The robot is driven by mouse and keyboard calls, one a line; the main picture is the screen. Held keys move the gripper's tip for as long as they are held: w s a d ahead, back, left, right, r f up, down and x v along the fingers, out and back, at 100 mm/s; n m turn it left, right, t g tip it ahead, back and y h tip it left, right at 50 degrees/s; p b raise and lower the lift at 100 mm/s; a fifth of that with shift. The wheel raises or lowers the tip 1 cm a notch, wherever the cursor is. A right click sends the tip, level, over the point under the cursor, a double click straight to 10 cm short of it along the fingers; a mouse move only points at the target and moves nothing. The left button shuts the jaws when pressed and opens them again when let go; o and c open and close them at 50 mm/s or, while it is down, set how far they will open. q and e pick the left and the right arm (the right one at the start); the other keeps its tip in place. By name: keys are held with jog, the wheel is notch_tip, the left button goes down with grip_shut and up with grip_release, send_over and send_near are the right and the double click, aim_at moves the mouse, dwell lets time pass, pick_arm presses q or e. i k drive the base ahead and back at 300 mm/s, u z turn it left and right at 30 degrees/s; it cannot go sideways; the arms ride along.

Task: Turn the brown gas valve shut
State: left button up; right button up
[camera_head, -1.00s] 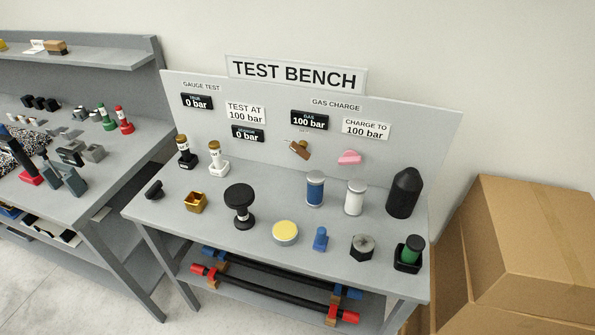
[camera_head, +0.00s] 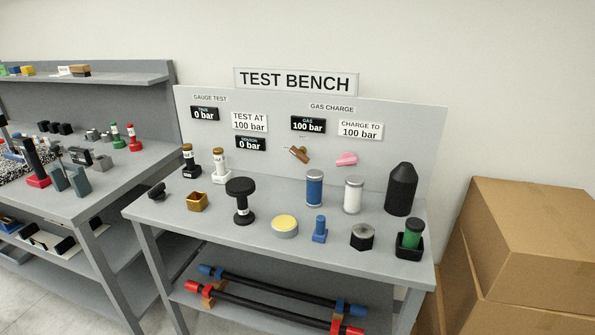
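The brown gas valve (camera_head: 299,154) is a small lever on the upright back panel of the test bench. It sits below the black gas display (camera_head: 308,124), which reads 100 bar, and its handle slants down to the right. A pink piece (camera_head: 346,159) is on the panel just right of it. Neither of my grippers is in the head view.
The bench top (camera_head: 180,213) holds a black knob stand (camera_head: 241,200), blue (camera_head: 314,189) and white (camera_head: 353,195) cylinders below the valve, and a black pointed cylinder (camera_head: 401,189). Cardboard boxes (camera_head: 530,235) stand at the right. A side bench (camera_head: 95,190) stands left.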

aim_at(300, 152)
jog(key=u, duration=0.85)
jog(key=i, duration=1.6)
jog(key=z, duration=0.25)
